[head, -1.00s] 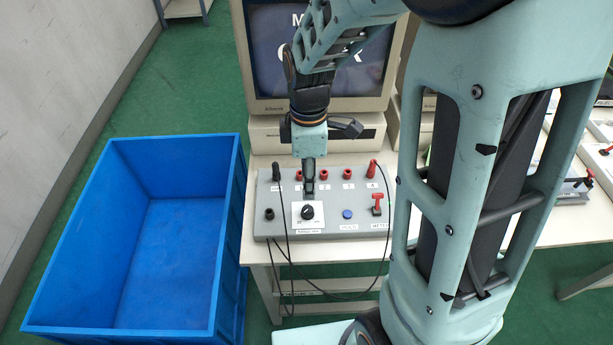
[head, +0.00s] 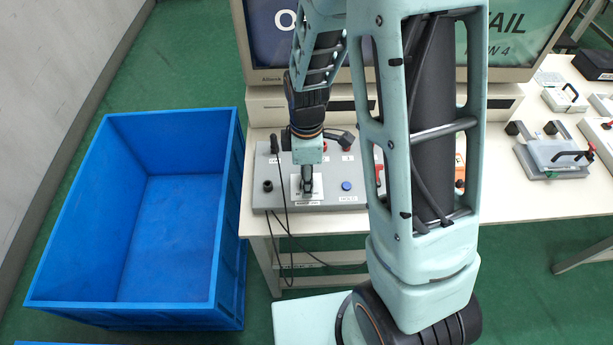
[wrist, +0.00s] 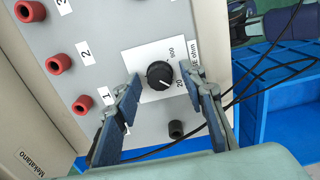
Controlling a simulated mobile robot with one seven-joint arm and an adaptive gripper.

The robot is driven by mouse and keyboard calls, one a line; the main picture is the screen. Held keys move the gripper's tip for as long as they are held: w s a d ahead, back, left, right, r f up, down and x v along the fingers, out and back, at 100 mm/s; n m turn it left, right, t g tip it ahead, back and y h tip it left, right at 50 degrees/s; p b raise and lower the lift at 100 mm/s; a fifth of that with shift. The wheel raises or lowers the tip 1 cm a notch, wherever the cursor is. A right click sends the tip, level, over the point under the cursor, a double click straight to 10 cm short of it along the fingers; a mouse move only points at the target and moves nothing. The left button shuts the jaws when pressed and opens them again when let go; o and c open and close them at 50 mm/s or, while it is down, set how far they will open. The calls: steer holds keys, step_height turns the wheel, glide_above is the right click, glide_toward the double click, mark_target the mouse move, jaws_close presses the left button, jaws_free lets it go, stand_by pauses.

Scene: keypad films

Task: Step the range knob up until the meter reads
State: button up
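The range knob (wrist: 160,75) is a round black knob with a white pointer line, on a white plate (wrist: 146,55) marked with 20 and a larger number. In the wrist view its line points to the lower right, toward the 20. My gripper (wrist: 161,80) is open, with one finger on each side of the knob and gaps between. In the head view my gripper (head: 307,187) is over the plate on the grey panel box (head: 338,195) and hides the knob. The monitor screen (head: 375,45) is largely covered by my arm; no meter reading is legible.
Red sockets (wrist: 60,63) line the panel beside numbers. Black leads (head: 283,190) hang over the front. A large blue crate (head: 160,215) stands left of the table. More devices (head: 555,155) lie to the right.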

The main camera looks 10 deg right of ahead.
jaws_close()
